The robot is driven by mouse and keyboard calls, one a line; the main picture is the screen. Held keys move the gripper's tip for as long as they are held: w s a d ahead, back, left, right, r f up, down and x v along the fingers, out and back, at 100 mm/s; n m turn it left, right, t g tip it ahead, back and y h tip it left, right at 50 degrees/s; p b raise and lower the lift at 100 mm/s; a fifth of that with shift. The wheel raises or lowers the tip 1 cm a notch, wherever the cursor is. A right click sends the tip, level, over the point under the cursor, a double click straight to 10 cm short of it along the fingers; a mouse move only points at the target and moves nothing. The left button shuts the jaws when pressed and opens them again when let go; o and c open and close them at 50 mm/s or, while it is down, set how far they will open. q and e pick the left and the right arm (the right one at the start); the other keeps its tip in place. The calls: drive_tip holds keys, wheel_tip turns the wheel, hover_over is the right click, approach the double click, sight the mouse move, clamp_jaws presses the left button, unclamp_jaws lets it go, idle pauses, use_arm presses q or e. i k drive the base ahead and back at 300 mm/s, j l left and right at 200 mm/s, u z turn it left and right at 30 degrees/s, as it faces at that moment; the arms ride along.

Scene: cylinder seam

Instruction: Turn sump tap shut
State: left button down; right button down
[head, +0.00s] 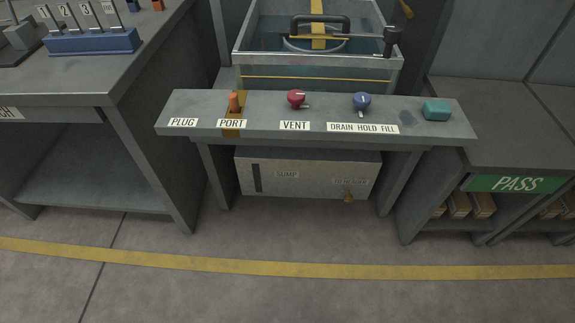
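The sump (312,185) is a grey box under the bench, with a "SUMP" label and a dark vertical strip at its left. A small brass-coloured tap (348,197) sits low on its right front, below a second label too small to read surely. The tap's handle is too small to tell whether it is open or shut. Neither of my grippers is in view.
A narrow bench (269,134) overhangs the sump, carrying an orange plug, a red vent knob (296,97), a blue drain/hold/fill knob (362,102) and a teal block (436,110). A water tank (387,72) stands behind. The floor in front is clear.

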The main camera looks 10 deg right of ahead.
sight(349, 199)
drive_tip(key=z, duration=0.8)
drive_tip(key=i+j+u, duration=0.1)
drive_tip(key=i+u, duration=0.3)
drive_tip(key=i, duration=0.2)
drive_tip(key=i+u, duration=0.4)
drive_tip(key=i, duration=0.25)
